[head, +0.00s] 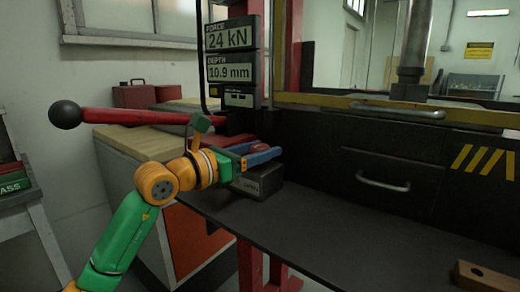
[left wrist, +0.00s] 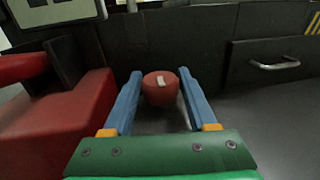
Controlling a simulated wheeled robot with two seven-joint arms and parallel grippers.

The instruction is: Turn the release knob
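The release knob (left wrist: 160,90), red and round with a white mark on its face, shows in the left wrist view between the two blue fingers of my left gripper (left wrist: 159,75). The fingers are spread, one on each side of the knob and close to it. I cannot tell whether they touch it. In the head view my left gripper (head: 258,155) reaches in from the left over a dark box (head: 262,184) on the press table and hides much of the knob's surroundings. My right gripper is not in view.
A display panel (head: 231,68) reads 24 kN and 10.9 mm. A red block (left wrist: 70,125) stands left of the gripper. The dark table (head: 330,235) is mostly clear; a wooden block (head: 485,277) lies front right.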

